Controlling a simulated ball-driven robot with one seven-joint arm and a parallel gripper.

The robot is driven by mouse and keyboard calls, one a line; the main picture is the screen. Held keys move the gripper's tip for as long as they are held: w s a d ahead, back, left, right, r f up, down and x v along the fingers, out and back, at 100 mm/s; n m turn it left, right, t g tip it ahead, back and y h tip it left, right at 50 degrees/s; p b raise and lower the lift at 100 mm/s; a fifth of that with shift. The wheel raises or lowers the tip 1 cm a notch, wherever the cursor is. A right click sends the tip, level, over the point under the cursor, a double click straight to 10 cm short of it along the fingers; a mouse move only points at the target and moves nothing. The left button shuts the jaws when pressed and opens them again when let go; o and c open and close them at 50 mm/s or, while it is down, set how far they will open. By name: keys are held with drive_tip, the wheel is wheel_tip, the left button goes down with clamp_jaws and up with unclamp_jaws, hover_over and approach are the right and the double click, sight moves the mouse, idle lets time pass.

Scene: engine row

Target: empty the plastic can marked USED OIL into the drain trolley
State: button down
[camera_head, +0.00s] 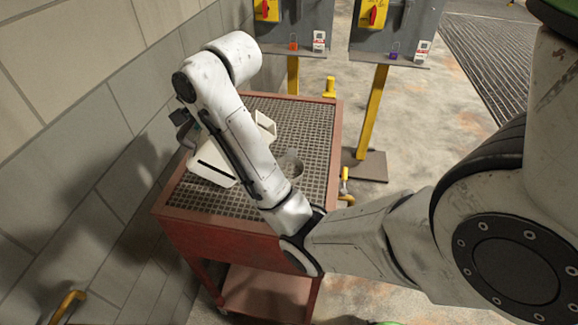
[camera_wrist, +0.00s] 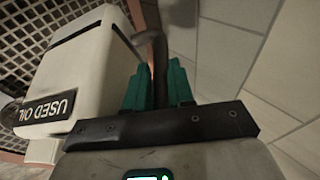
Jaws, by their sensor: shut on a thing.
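The white plastic can (camera_head: 211,163) is at the left side of the red drain trolley's grated top (camera_head: 318,130), partly hidden behind my arm. In the wrist view the can (camera_wrist: 88,62) shows its black USED OIL label (camera_wrist: 50,110). My gripper (camera_head: 184,128) is at the can's wall side. In the wrist view its green fingers (camera_wrist: 160,85) are shut around a dark curved piece (camera_wrist: 155,50) close beside the can, which looks like its handle. The grip is partly in shadow. I cannot tell whether the can touches the grate.
A block wall (camera_head: 85,130) runs close along the left. Two grey panels on yellow posts (camera_head: 372,110) stand behind the trolley. Open floor (camera_head: 425,130) lies to the right.

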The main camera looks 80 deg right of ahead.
drive_tip(key=shift+s+r+t, duration=0.15)
drive_tip(key=shift+t, duration=0.35)
drive_tip(key=shift+s+d+r+t, duration=0.15)
drive_tip(key=shift+s+d+t, duration=0.15)
drive_tip(key=shift+s+t, duration=0.25)
drive_tip(key=shift+t, duration=0.25)
drive_tip(key=shift+s+d, duration=0.1)
drive_tip(key=shift+d, duration=0.05)
drive_tip(key=shift+t, duration=0.3)
drive_tip(key=shift+s+t+y, duration=0.3)
drive_tip(key=shift+s+t, duration=0.15)
drive_tip(key=shift+t, duration=0.05)
drive_tip(key=shift+s+d+f+t+b, duration=0.1)
drive_tip(key=shift+s+f+t+b, duration=0.15)
drive_tip(key=shift+s+t+b, duration=0.55)
drive_tip(key=shift+s+d+f+m+t+b, duration=0.15)
drive_tip(key=shift+s+f+m+t+b, duration=0.25)
drive_tip(key=shift+b, duration=1.05)
